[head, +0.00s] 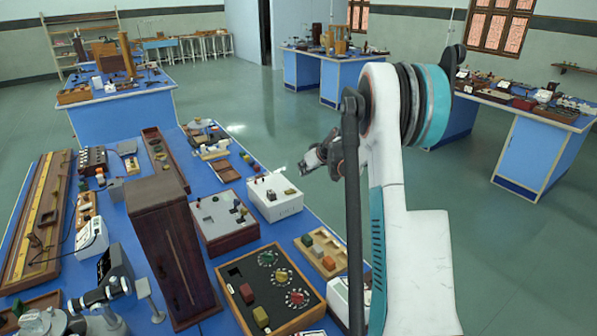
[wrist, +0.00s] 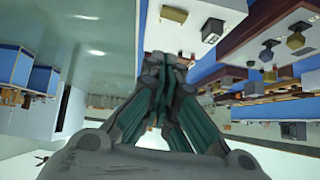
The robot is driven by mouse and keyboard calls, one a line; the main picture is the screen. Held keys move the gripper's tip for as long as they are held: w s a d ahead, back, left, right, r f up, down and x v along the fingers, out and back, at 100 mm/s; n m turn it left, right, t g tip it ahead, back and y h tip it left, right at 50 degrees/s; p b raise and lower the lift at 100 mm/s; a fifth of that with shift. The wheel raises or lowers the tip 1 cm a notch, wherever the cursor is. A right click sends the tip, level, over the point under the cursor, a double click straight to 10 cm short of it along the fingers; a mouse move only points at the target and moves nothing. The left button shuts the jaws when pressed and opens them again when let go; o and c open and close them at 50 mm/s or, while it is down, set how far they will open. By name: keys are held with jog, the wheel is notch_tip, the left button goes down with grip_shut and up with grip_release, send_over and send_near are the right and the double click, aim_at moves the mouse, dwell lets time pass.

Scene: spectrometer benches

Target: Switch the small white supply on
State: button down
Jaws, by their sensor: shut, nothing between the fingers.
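A white box with small knobs on top (head: 274,196) stands near the right edge of the near bench. It seems to be the white box upside down at the top of the wrist view (wrist: 195,20). A smaller white unit (head: 92,240) stands at the left of the bench, with a dark cable beside it. Another white box (head: 338,298) is partly hidden behind my arm. I cannot tell which is the small white supply, nor any switch's position. My gripper (head: 312,160) is shut and empty, apart from the boxes, past the bench's right edge in the picture. Its closed fingers show in the wrist view (wrist: 165,62).
A tall dark wooden case (head: 170,245) stands mid-bench. A grey-topped wooden box (head: 222,222), a black panel with dials (head: 245,290) and a tray of coloured blocks (head: 322,258) crowd the near bench. Open green floor (head: 270,120) lies beyond it.

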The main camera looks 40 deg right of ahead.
jog(key=shift+s+r, duration=0.5)
jog(key=shift+s, duration=0.05)
jog(key=shift+a+b, duration=0.1)
jog(key=shift+b, duration=0.2)
jog(key=shift+w+a+r+y+b, duration=0.2)
jog(key=shift+a+y+b, duration=0.25)
jog(key=shift+b, duration=0.8)
